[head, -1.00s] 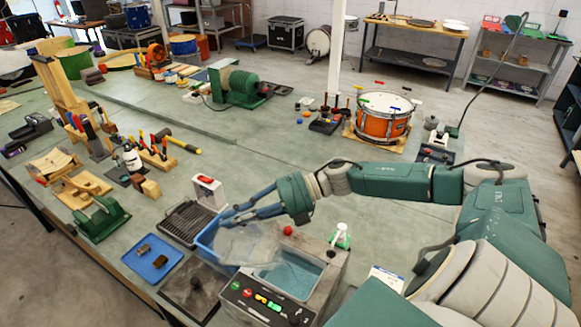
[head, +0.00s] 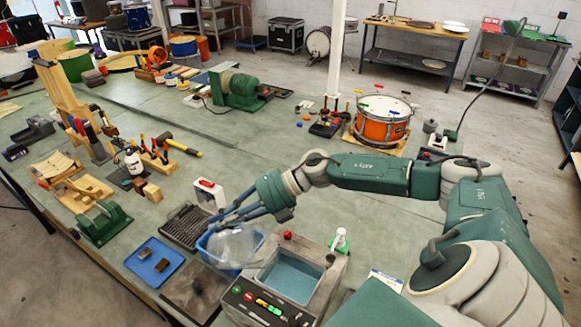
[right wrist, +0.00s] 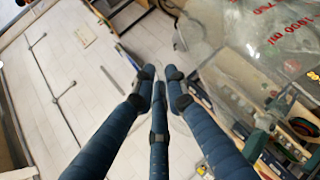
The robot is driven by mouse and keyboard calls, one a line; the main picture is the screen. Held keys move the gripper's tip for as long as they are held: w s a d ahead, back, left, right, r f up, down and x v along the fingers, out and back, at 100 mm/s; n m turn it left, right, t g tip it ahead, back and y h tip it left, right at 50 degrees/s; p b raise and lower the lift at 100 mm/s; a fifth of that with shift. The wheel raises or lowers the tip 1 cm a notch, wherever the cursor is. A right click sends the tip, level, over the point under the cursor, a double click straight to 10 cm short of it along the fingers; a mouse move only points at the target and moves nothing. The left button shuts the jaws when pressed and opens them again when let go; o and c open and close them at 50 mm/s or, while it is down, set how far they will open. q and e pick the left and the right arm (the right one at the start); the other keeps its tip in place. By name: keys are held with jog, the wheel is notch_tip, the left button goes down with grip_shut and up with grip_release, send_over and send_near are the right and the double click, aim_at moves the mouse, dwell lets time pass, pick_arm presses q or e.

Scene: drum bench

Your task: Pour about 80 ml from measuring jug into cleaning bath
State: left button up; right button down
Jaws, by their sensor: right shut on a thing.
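The measuring jug (head: 236,242) is clear, with red markings that also show close up in the right wrist view (right wrist: 270,40). My right gripper (head: 212,226) is shut on the jug and holds it left of the cleaning bath, over or in front of a blue bin. Its fingers (right wrist: 160,75) come together at the jug's edge in the right wrist view. The jug's tilt and liquid level are hard to tell. The cleaning bath (head: 325,282) is a grey box with an open basin of bluish liquid and a front panel of coloured buttons. My left gripper is out of view.
The blue bin (head: 226,268) stands left of the bath. A blue tray (head: 154,262) with small blocks lies farther left, with a dark ribbed rack (head: 184,226) behind. A white-and-green bottle (head: 339,240) and a red knob (head: 287,235) are at the bath's back edge.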

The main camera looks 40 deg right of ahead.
jog(key=shift+w+a+r, duration=0.1)
jog(key=shift+w+a, duration=0.05)
jog(key=shift+a, duration=0.05)
jog(key=shift+w+a+r+g+h, duration=0.2)
jog(key=shift+g+h, duration=0.1)
jog(key=shift+g, duration=0.1)
jog(key=shift+w+a+f+m+g+h, duration=0.4)
jog(key=shift+w+f+g+h, duration=0.1)
jog(key=shift+w, duration=0.1)
jog(key=shift+s+d, duration=0.15)
dwell(1.3)
